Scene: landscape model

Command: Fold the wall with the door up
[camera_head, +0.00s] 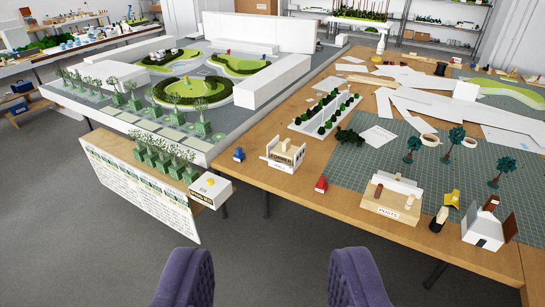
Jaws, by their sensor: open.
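My gripper (272,272) shows as two purple padded fingers at the bottom edge. They are wide apart with only grey floor between them, short of the table and touching nothing. A small white house model (482,232) stands at the table's front right corner, with a gabled front and brown panels beside it. A cream model marked POSTE (392,206) has a wooden base and low white walls. I cannot tell for sure which of these has the wall with the door.
The wooden table (262,182) carries a green cutting mat (345,175), paper strips, small trees and red, blue and yellow pieces. A landscape model (190,75) fills the left. A text board (140,190) hangs at its front. The foreground floor is clear.

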